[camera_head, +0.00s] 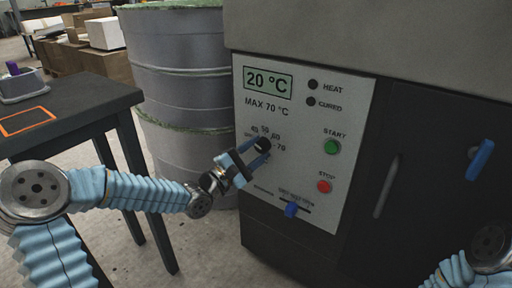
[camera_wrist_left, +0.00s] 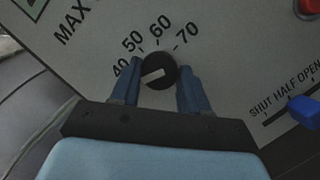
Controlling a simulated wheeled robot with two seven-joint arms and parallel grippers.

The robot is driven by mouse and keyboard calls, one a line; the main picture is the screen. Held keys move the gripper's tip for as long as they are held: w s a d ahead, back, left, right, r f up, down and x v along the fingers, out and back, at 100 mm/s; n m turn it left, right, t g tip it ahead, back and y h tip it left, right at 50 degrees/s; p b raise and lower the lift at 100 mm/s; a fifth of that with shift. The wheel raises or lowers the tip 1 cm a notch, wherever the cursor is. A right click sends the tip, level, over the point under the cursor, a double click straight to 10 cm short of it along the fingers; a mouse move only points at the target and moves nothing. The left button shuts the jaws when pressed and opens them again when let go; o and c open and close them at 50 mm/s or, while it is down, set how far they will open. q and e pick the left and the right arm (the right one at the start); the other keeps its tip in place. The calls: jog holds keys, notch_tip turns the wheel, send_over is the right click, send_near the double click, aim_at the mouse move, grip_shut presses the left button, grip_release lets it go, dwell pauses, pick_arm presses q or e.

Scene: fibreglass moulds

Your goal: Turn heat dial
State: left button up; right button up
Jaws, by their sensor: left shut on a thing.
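The heat dial (camera_head: 263,144) is a round black knob on the oven's pale control panel (camera_head: 285,195), with marks from 40 to 70 around it. It also shows in the left wrist view (camera_wrist_left: 159,70), where its white line lies on the side towards the 40. My left gripper (camera_head: 256,153) is at the panel with its blue fingers on either side of the dial, shut on it. The display (camera_head: 269,81) reads 20 °C, above the words MAX 70 °C. My right arm shows at the lower right, but its gripper is out of view.
A green start button (camera_head: 331,147) and a red stop button (camera_head: 324,186) sit right of the dial. A blue slider (camera_head: 291,210) is below it. A blue door handle (camera_head: 481,159) is at right. A dark table (camera_head: 75,110) stands at left, beside large grey drums (camera_head: 180,60).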

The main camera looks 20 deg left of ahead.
pick_arm(q)
jog(key=m+p, duration=0.1)
jog(key=m, duration=0.1)
jog(key=m+g+p, duration=0.1)
jog(key=m+p, duration=0.1)
jog(key=m+g+p, duration=0.1)
jog(key=m+p, duration=0.1)
jog(key=shift+a+r+h, duration=0.1)
jog(key=shift+r+h, duration=0.2)
jog(key=shift+r, duration=0.1)
jog(key=m+g+p, duration=0.1)
jog(key=m+p, duration=0.1)
jog(key=m, duration=0.2)
jog(key=shift+p, duration=0.35)
jog(key=m+g+y+p, duration=0.1)
jog(key=m, duration=0.2)
jog(key=shift+y+p, duration=0.3)
jog(key=m, duration=0.2)
jog(key=shift+m+y, duration=0.7)
jog(key=shift+m, duration=0.3)
jog(key=shift+m+g+y+b, duration=0.3)
jog(key=shift+m+y+b, duration=0.1)
jog(key=shift+m+b, duration=0.3)
jog(key=shift+r+m+y+b, duration=0.15)
jog(key=shift+m+y+b, duration=0.25)
jog(key=shift+m+b, duration=0.55)
jog(key=shift+m, duration=0.25)
